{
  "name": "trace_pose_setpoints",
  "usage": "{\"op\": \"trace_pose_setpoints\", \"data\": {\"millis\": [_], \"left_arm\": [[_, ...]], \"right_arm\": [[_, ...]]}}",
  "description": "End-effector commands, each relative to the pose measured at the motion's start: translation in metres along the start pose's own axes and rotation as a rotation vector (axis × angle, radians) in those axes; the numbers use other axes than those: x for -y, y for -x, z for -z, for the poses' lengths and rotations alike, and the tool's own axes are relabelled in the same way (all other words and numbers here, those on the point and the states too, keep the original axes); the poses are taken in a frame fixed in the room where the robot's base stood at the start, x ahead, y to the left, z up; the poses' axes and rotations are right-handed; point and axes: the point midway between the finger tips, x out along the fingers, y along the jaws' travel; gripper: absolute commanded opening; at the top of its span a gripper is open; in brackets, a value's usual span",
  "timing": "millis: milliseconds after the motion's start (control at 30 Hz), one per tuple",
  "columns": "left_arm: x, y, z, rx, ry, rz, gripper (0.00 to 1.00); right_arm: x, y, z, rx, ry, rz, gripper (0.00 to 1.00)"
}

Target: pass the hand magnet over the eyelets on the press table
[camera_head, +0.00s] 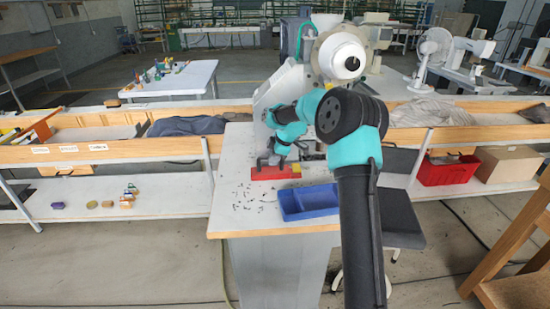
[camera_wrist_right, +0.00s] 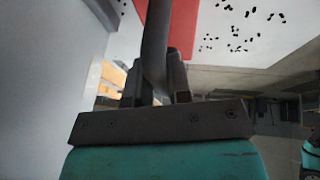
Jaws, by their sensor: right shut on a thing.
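The hand magnet (camera_head: 268,173) is a red bar with a grey handle and a yellow patch near its right end. I cannot tell whether the bar touches the table. My left gripper is not in view.
A blue tray (camera_head: 310,212) stands at the table's front, right of the eyelets. The grey press body (camera_head: 285,85) rises behind the magnet. A red crate (camera_head: 448,169) sits on the bench shelf at the right.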

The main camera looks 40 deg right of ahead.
Motion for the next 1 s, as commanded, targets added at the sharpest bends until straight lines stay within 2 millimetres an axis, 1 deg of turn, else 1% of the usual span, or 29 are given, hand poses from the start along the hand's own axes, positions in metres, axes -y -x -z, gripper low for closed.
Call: {"op": "trace_pose_setpoints", "data": {"millis": [300,367,467,567,667,800,900,1000], "left_arm": [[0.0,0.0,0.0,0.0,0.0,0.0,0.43],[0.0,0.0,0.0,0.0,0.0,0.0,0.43],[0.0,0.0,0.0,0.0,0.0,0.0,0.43],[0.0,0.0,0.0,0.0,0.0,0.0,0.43],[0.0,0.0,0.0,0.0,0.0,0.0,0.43],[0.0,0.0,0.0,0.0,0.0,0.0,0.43],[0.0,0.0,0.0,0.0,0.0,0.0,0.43],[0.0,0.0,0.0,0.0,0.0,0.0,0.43]], "right_arm": [[0.001,0.001,0.002,-0.002,0.008,0.001,0.0],[0.003,0.002,0.005,-0.004,0.023,0.008,0.0],[0.011,0.002,0.017,-0.012,0.078,0.034,0.0],[0.025,0.005,0.035,-0.026,0.171,0.073,0.0],[0.044,0.008,0.058,-0.048,0.293,0.125,0.0],[0.075,0.015,0.089,-0.09,0.479,0.203,0.0],[0.095,0.019,0.106,-0.119,0.595,0.249,0.0],[0.108,0.023,0.117,-0.141,0.677,0.279,0.0]]}}
